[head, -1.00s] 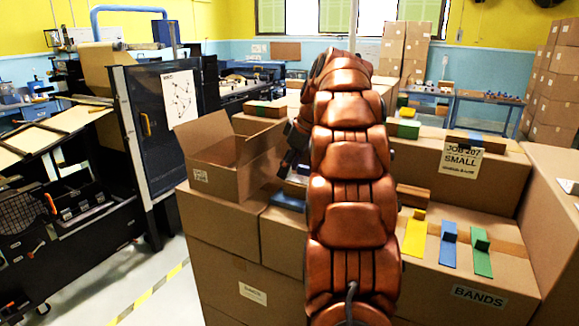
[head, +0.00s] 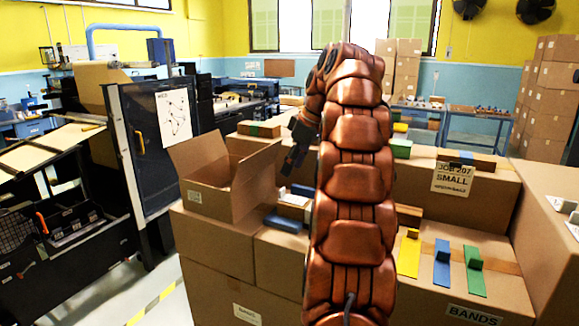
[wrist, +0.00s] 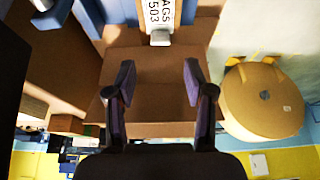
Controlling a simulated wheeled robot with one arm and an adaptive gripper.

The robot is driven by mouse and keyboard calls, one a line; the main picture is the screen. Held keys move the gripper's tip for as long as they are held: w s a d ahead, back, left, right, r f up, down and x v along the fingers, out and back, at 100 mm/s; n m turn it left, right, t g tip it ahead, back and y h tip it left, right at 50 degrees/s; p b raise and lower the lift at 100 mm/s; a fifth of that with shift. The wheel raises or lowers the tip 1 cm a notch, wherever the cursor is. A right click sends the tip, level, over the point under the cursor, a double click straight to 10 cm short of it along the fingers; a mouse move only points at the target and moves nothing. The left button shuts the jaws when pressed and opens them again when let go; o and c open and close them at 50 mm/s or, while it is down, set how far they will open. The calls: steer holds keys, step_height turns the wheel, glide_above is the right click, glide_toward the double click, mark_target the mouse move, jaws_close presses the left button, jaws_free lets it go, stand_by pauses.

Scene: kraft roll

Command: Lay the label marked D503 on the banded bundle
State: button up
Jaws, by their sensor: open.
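A white label (wrist: 158,12) with black print reading "AGS" and "503" shows at the top edge of the wrist view; its first characters are cut off. It has a small pale tab at its lower end. My gripper (wrist: 160,80) is open and empty, with the label beyond its fingertips and apart from them. In the head view my gripper (head: 298,148) hangs above the boxes beside the open carton. A small white piece (head: 293,199) lies below it, too small to read. A brown block with a green band (head: 258,129) and another with a blue band (head: 467,158) lie on boxes; I cannot tell which is the bundle meant.
The open carton (head: 219,197) stands left of my gripper. Blue pieces (head: 283,223) lie near the white piece. Yellow (head: 409,256), blue (head: 442,268) and green (head: 474,270) strips lie at front right. A kraft roll (wrist: 262,102) shows in the wrist view.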

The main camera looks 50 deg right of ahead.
steer(key=p+v, duration=0.3)
steer(key=v, duration=0.1)
steer(key=shift+r, duration=0.1)
steer(key=shift+a, duration=0.1)
steer(key=s+a+f+m+g, duration=0.1)
steer(key=a+f, duration=0.2)
steer(key=a, duration=0.6)
steer(key=s+a+f+g, duration=0.1)
steer(key=s+a+f, duration=0.15)
steer(key=a, duration=0.65)
steer(key=a+f+m+g, duration=0.1)
steer(key=a+f, duration=0.2)
steer(key=a, duration=0.6)
steer(key=s+a+f+g, duration=0.1)
steer(key=s+a+f, duration=0.3)
steer(key=s, duration=0.3)
steer(key=s+a+f+m+g+h, duration=0.1)
steer(key=s+a+f, duration=0.2)
steer(key=s+f, duration=0.3)
steer(key=s+a+f+g, duration=0.1)
steer(key=s+a+f, duration=0.3)
steer(key=s, duration=0.5)
steer(key=shift+s+a+f, duration=0.2)
steer(key=shift+a+f, duration=0.1)
steer(key=shift+f, duration=0.1)
steer(key=shift+d+m, duration=0.15)
steer(key=shift+m, duration=0.15)
